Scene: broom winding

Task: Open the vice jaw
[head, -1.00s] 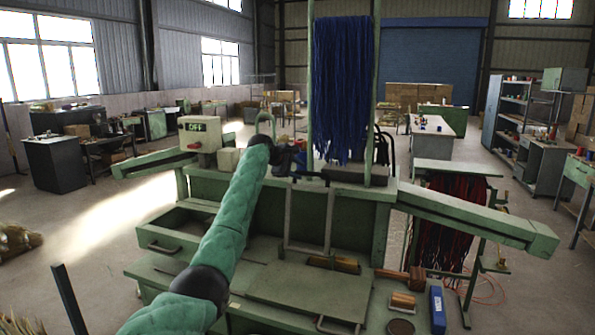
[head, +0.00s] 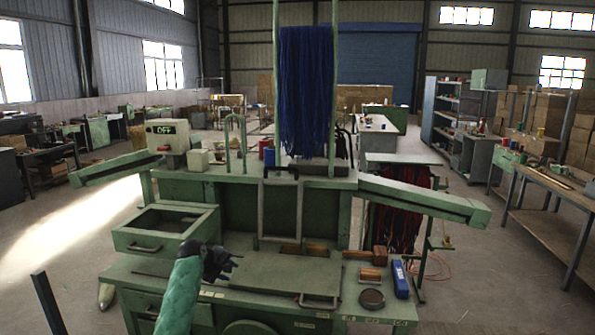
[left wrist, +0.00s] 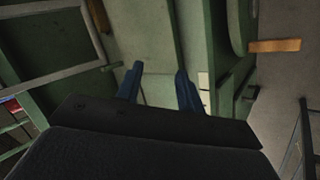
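The green workbench (head: 254,264) stands in front of me with a grey metal frame (head: 262,212) upright at its middle. A small dark clamp-like part (head: 281,168) sits at the top of that frame, below the blue bristles (head: 305,90). It may be the vice jaw, but it is too small to tell how far apart it stands. My left gripper (head: 220,262) hangs over the front left of the bench, lower than the dark part and apart from it. In the left wrist view its two blue fingers (left wrist: 160,82) are apart with nothing between them. My right gripper is not in view.
An open drawer (head: 190,216) juts out left of my gripper. Wooden blocks (head: 370,274), a round dark disc (head: 371,298) and a blue box (head: 400,279) lie at the bench's right. A control box (head: 168,146) reads OFF. The bench's middle panel is clear.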

